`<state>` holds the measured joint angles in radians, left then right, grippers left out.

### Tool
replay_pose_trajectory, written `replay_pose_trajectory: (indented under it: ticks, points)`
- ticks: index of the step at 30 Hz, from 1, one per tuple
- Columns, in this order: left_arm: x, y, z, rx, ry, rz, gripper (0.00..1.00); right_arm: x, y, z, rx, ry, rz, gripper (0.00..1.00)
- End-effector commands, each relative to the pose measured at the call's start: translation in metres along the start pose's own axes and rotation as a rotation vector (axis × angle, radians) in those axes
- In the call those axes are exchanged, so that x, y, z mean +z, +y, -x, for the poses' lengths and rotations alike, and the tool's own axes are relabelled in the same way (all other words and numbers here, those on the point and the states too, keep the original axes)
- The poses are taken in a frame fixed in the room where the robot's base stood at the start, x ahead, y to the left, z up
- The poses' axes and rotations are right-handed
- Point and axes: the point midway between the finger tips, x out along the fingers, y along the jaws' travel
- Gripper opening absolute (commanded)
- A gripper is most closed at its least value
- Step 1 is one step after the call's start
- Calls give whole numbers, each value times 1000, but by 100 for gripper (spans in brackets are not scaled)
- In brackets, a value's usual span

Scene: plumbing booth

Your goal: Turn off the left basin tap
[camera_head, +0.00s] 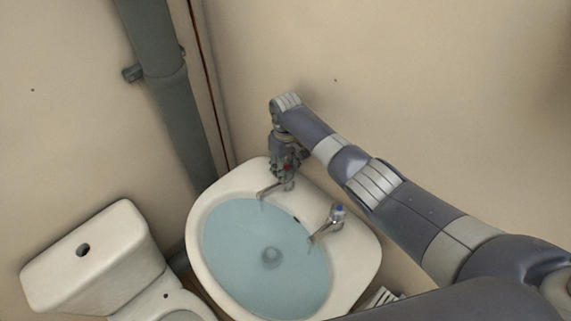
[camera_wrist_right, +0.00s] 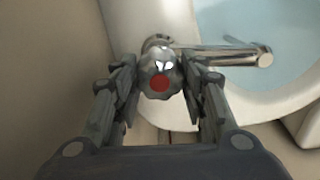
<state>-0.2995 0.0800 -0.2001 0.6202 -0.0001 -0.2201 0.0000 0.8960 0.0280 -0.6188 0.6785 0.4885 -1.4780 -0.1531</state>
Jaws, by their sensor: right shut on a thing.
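The left basin tap (camera_head: 270,191) stands at the back left of the white basin (camera_head: 357,251), its chrome spout over the water. My right gripper (camera_head: 287,178) comes down on this tap from above and hides its handle in the head view. In the right wrist view the tap's rounded chrome handle with a red dot (camera_wrist_right: 160,72) sits between the two fingers of my right gripper (camera_wrist_right: 163,88), which is shut on it. The spout (camera_wrist_right: 225,56) points right over the bowl. I cannot tell whether water runs from it. My left gripper is not in view.
The right tap (camera_head: 334,219), with a blue-marked top, stands on the basin's back right. Bluish water (camera_head: 240,250) fills the bowl. A white toilet (camera_head: 93,258) is at the left. A grey pipe (camera_head: 168,90) runs down the corner. The wall is close behind the basin.

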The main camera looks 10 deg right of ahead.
Motion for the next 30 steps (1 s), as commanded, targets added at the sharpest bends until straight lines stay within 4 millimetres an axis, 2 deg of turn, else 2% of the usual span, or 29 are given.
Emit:
replay_pose_trajectory:
  ticks: [12,30]
  points:
    - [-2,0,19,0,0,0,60,0,0,2,-3,1,-395,15]
    - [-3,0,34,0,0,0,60,1,3,2,-1,2,-957,15]
